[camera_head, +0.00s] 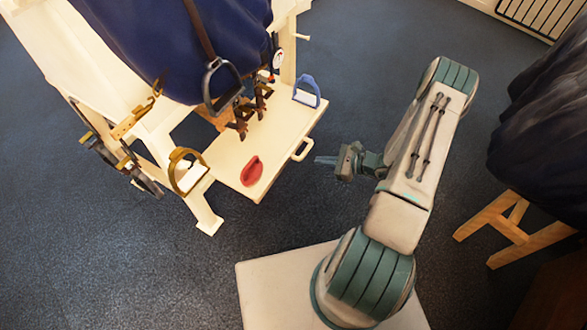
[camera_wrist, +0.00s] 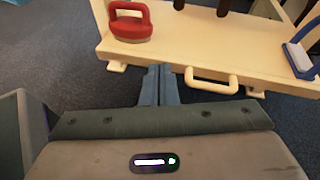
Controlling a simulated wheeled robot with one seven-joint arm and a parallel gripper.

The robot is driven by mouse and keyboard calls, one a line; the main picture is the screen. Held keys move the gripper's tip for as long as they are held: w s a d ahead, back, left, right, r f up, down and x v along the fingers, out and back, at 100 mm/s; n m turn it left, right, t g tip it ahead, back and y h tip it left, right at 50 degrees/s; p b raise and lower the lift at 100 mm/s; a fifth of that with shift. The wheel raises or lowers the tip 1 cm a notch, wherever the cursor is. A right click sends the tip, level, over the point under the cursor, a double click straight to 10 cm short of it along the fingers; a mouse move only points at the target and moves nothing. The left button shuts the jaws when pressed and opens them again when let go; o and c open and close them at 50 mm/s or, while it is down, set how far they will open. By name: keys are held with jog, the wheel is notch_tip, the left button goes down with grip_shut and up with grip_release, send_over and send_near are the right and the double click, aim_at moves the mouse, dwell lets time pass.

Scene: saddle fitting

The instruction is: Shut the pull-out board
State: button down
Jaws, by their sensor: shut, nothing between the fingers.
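The pull-out board (camera_head: 225,160) is cream-coloured and sticks out from the white saddle stand. It carries a cream handle (camera_head: 302,149) on its front edge. The handle also shows in the wrist view (camera_wrist: 212,82), just right of my fingers. My gripper (camera_head: 318,160) is shut and empty, a short way in front of the board's edge, pointing towards it. In the wrist view my closed fingers (camera_wrist: 160,72) reach up towards the front edge, left of the handle. I cannot tell whether they touch anything there; the head view shows a gap.
A wooden-legged stand (camera_head: 505,225) is at right. The floor between is clear.

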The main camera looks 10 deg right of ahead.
notch_tip(320, 180, down, 8)
jog(key=d+m+t+h+b, duration=0.1)
jog(key=m+t, duration=0.1)
jog(key=m, duration=0.1)
jog(key=b, duration=0.3)
send_near(286, 162)
jog(key=shift+m+t, duration=0.3)
jog(key=x, duration=0.5)
jog(key=shift+a+f, duration=0.2)
jog(key=shift+a, duration=0.15)
jog(key=shift+w+a, duration=0.25)
jog(key=shift+a, duration=0.1)
